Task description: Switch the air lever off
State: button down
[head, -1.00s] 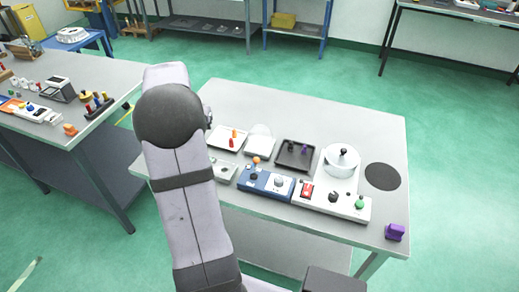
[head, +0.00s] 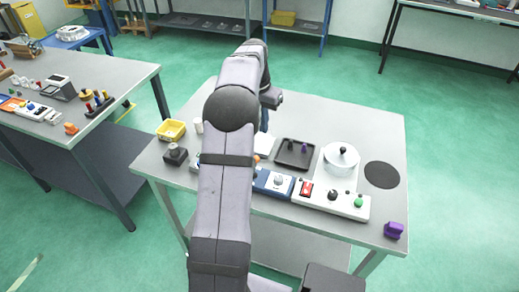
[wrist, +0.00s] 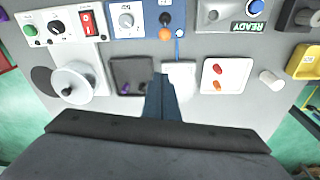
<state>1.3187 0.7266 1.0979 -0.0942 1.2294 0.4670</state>
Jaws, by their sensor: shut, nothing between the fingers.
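A blue control panel (wrist: 127,24) has a white dial and a lever with an orange ball end (wrist: 165,34) on a dark base. This lever looks like the air lever, but I can read no label on it. In the wrist view the ball points toward my gripper (wrist: 161,82). In the head view the blue panel (head: 272,183) shows beside my arm, which hides most of the lever. My gripper (head: 264,128) is shut and empty, above the table behind the panel. It is apart from the lever.
A dark tray (head: 295,154), a white pot (head: 341,158) and a panel with a red switch (head: 306,189) stand to the right. A white tray with orange and red pieces (wrist: 218,75), a yellow bin (head: 171,130) and a purple block (head: 394,230) are also on the table.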

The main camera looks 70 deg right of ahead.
notch_tip(320, 180, down, 9)
jog(key=a+p, duration=0.2)
jog(key=p, duration=0.3)
jog(key=shift+a+p, duration=0.35)
jog(key=shift+w+a, duration=0.1)
